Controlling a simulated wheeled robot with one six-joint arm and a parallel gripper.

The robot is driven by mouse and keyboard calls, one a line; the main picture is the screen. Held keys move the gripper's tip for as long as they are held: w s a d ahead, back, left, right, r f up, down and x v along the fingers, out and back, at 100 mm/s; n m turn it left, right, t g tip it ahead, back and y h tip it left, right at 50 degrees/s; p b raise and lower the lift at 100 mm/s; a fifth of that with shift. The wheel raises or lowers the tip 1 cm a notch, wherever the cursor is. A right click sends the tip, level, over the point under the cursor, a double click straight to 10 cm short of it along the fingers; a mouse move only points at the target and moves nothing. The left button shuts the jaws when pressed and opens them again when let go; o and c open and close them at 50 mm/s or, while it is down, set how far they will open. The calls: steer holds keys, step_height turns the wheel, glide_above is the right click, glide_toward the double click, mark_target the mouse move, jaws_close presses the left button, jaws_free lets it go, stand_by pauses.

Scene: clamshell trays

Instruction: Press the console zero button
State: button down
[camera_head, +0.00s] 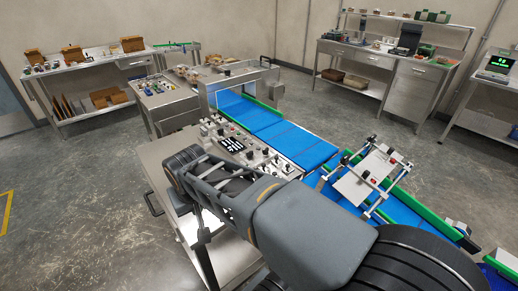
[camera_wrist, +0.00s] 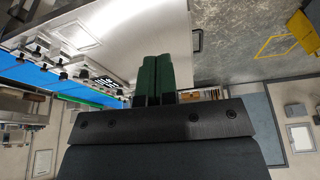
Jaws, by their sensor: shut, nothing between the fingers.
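The console (camera_head: 246,150) is a metal panel beside the blue conveyor, with a dark keypad (camera_head: 231,144) and several knobs and small buttons. In the wrist view the console's dark keypad (camera_wrist: 106,81) and black knobs lie to the left of my fingers. I cannot tell which button is the zero button; the labels are too small. My gripper (camera_wrist: 157,57) shows two green fingers held together, empty, in front of the bare metal top next to the console. The fingers look apart from the controls. In the head view my arm covers part of the console's near side.
The blue conveyor (camera_head: 268,125) runs behind the console, with a metal arch (camera_head: 240,82) over it. A stand with a white plate (camera_head: 365,177) straddles the conveyor at right. A steel tabletop (camera_head: 172,160) lies left of the console. Open floor (camera_head: 75,190) is at left.

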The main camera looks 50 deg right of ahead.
steer(key=w+d+r+m+h, duration=0.3)
steer(key=w+d+m, duration=0.5)
steer(key=w+d, duration=0.4)
steer(key=m+g+h+b, duration=0.2)
steer(key=m+g+h, duration=0.25)
steer(key=m, duration=1.25)
glide_above(259, 148)
step_height(259, 148, down, 7)
steer(key=shift+h, duration=0.45)
steer(key=shift+f+t, duration=0.25)
step_height(259, 148, down, 7)
steer(key=shift+f+b, duration=0.1)
steer(key=shift+b, duration=1)
steer(key=shift+f+b, duration=0.65)
steer(key=shift+b, duration=0.25)
